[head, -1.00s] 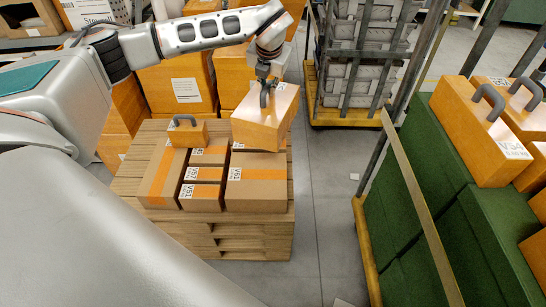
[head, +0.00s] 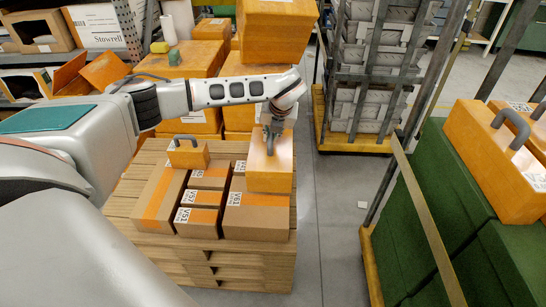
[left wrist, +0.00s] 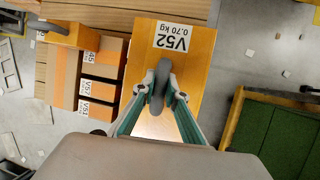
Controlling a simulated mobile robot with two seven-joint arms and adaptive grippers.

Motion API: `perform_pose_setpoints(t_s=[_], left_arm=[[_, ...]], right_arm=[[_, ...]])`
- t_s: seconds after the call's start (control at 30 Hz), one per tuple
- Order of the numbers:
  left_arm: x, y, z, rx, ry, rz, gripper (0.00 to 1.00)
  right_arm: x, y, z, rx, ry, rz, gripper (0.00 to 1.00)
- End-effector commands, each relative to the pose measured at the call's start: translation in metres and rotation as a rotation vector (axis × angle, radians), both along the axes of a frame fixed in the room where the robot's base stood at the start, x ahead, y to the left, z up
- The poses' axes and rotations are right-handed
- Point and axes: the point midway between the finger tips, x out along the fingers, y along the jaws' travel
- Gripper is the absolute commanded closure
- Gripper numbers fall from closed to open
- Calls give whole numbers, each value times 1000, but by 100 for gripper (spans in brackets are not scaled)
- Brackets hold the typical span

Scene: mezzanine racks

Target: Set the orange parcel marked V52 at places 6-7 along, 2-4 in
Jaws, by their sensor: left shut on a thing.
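The orange parcel marked V52 (head: 268,178) has a grey handle on top. Its label, V52 0.70 kg, reads clearly in the left wrist view (left wrist: 173,38). My left gripper (head: 271,132) is shut on that handle; the fingers also show in the left wrist view (left wrist: 160,88). My right gripper is not in view.
Brown cartons with orange bands (head: 158,195) fill the pallet's left and middle. A small orange parcel with a handle (head: 190,155) stands on them. Green crates (head: 440,235) with orange parcels (head: 495,170) stand right, behind a rail.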

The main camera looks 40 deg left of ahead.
Motion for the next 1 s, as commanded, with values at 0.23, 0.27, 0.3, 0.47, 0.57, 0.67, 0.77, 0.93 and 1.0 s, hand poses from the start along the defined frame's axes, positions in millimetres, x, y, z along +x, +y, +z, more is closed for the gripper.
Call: perform_pose_setpoints(t_s=[0.23,0.27,0.3,0.47,0.57,0.67,0.77,0.93,1.0], left_arm=[[2,0,-25,1,-5,-1,100],[2,0,-25,0,-6,-1,100],[2,0,-26,0,-6,-1,100],[1,0,-42,0,-2,-1,100],[0,0,-60,0,2,-2,100],[0,0,-77,0,2,-2,100],[1,0,-83,0,-3,-1,100],[2,0,-81,0,-7,-1,100],[2,0,-81,0,-7,-1,100]], right_arm=[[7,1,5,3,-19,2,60],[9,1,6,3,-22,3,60],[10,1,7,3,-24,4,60],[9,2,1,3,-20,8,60],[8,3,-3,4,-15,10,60],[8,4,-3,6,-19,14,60],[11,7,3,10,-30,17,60],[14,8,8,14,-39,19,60],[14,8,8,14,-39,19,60]])
